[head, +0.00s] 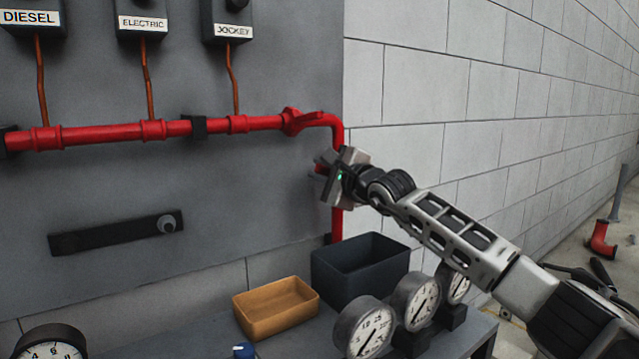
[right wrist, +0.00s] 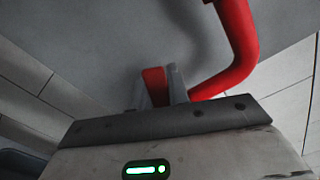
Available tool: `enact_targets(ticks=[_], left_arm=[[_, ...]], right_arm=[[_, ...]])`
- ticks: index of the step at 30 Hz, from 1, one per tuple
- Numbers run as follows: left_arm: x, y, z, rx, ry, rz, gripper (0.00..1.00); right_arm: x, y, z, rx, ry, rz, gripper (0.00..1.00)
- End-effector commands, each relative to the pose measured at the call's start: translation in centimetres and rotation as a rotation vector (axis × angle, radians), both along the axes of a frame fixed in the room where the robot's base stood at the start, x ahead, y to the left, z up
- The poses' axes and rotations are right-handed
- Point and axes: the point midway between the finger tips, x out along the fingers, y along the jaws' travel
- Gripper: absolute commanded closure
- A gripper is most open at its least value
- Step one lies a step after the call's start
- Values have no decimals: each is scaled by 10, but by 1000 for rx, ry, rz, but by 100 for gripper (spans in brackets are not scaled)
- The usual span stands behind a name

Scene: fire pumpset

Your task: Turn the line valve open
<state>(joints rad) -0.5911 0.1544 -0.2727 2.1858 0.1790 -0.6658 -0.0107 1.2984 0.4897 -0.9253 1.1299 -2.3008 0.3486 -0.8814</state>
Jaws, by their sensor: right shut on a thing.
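The red pipe (head: 90,134) runs along the grey panel to a red fitting (head: 297,121), then bends down at the right. My right gripper (head: 324,166) is at the downward run of this pipe, covering part of it. It is shut on a red piece, which looks like the line valve's handle (right wrist: 154,86); this shows between the fingers in the right wrist view. The curved red pipe (right wrist: 236,50) passes close to the right of the fingers there. The valve's body is mostly hidden behind the gripper. My left gripper is not in view.
Below stand a dark open bin (head: 330,285), a tan tray (head: 275,309) and several gauges (head: 371,333) on a grey bench. Control boxes labelled DIESEL, ELECTRIC and JOCKEY (head: 229,20) hang above. A block wall (head: 480,90) is at the right.

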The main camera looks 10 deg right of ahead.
Motion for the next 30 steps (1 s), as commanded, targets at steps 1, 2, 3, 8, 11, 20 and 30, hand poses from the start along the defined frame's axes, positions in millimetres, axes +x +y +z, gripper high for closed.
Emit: enact_targets(ticks=[1, 2, 3, 8, 11, 20, 30], left_arm=[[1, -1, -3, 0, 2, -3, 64], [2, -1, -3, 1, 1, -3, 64], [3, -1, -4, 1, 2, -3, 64], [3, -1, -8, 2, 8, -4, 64], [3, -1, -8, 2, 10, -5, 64], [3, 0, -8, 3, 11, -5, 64], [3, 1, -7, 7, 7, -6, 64]], right_arm=[[0, -1, 1, 32, 14, 0, 100], [1, -1, 2, 48, 21, 0, 100], [1, -2, 3, 68, 29, 0, 100], [2, -5, 8, 128, 56, -1, 100], [3, -6, 10, 153, 66, -1, 100], [3, -7, 11, 173, 74, -2, 100], [3, -7, 11, 171, 74, -2, 61]])
